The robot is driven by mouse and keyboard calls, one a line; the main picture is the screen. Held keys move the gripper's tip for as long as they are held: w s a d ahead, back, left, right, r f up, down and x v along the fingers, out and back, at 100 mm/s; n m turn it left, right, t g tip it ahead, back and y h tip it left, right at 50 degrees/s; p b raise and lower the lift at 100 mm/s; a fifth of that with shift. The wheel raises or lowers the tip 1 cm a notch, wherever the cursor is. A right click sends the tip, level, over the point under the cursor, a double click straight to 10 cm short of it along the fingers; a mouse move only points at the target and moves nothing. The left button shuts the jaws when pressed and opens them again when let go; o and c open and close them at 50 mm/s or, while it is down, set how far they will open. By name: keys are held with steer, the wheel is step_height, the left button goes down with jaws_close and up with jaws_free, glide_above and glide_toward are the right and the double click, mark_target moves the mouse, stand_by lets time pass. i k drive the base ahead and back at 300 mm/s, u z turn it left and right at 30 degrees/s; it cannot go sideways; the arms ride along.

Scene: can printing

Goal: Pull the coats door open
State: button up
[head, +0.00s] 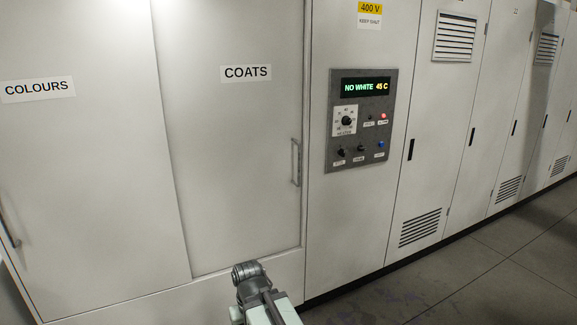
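The coats door (235,150) is a tall light-grey cabinet door with a white "COATS" label (246,73). It looks shut, flush with the cabinet front. Its vertical bar handle (296,163) is on the right side of the door. Part of my arm shows at the bottom middle, below and left of the handle and apart from it. My gripper's fingers cannot be made out in this view.
The colours door (90,190) stands to the left, with its own handle (8,230) at the left edge. A control panel (361,120) reading "NO WHITE 45 C" is right of the coats door. More grey cabinets run right. The floor (450,275) at lower right is clear.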

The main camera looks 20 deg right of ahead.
mark_target(231, 72)
steer(key=u, duration=0.2)
steer(key=i, duration=1.05)
